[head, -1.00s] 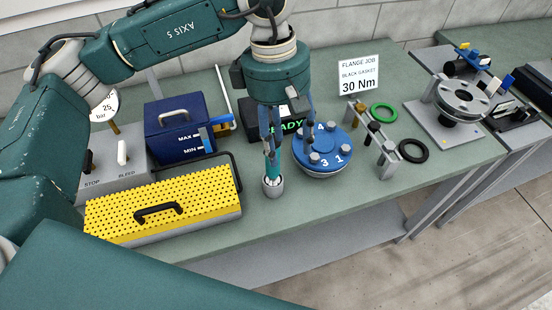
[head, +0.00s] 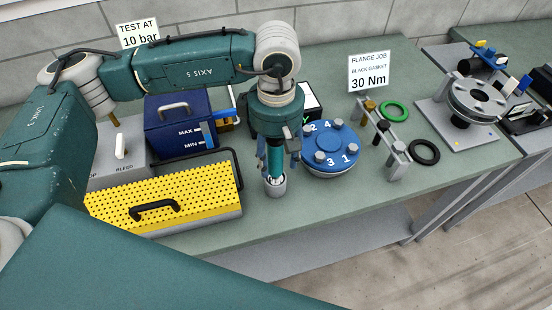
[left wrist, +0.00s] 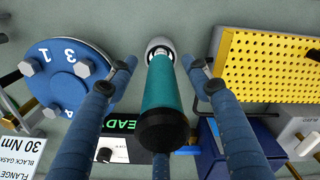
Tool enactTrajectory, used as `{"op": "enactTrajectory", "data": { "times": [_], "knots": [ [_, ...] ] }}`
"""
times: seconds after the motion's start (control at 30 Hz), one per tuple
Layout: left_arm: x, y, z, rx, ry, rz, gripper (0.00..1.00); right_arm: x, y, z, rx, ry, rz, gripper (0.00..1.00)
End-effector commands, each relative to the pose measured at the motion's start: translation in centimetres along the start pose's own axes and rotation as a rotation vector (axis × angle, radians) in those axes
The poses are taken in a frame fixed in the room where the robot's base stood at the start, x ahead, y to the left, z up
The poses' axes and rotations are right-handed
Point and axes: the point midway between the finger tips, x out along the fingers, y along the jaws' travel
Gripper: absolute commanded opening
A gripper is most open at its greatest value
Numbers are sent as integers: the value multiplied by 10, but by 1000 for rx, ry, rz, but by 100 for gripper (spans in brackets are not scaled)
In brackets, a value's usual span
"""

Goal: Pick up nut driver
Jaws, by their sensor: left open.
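The nut driver (head: 275,160) has a teal handle and stands upright in a small metal cup (head: 276,187) near the bench's front edge. In the left wrist view the nut driver (left wrist: 166,92) shows its black handle end towards the camera, with its far end at the pale cup (left wrist: 158,46). My left gripper (head: 276,168) is above the cup, pointing down around the handle. In the left wrist view the left gripper (left wrist: 160,67) is open, one blue finger on each side of the handle, with gaps visible. My right gripper is not in view.
A blue numbered flange (head: 330,148) stands close to the right of the cup. A yellow perforated box (head: 190,190) with a black handle is close to the left. A blue box (head: 165,122) stands behind it. Bare bench (head: 320,215) lies in front of the flange.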

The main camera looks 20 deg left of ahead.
Motion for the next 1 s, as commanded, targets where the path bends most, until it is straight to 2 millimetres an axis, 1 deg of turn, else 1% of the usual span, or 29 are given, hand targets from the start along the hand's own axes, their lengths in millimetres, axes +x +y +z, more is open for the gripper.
{"op": "enactTrajectory", "data": {
  "times": [0.03, 0.1, 0.2, 0.3, 0.43, 0.47, 0.5, 0.57, 0.6, 0.7, 1.0],
  "knots": [
    [2, -2, 0, 0, -1, -5, 50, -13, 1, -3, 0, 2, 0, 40],
    [14, -1, 0, -1, -1, -4, 50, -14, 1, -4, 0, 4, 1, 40],
    [24, 0, 0, -1, 0, -1, 50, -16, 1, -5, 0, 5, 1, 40],
    [28, 0, 0, 0, -1, 0, 50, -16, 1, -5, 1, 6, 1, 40],
    [28, 0, 0, 0, -1, 0, 50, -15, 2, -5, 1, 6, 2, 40],
    [28, 0, 0, 0, -1, 0, 48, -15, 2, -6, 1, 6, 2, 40],
    [28, 0, 0, 0, -1, 0, 40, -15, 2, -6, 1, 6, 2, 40],
    [28, 0, 0, 0, -1, 0, 28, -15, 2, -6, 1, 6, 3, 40],
    [28, 0, 0, 0, -1, 1, 20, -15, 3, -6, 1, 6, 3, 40],
    [27, 0, 0, 0, -1, 1, 1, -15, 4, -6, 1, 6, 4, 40],
    [25, 1, 0, 0, -1, 4, 1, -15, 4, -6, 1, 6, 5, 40]
  ]
}}
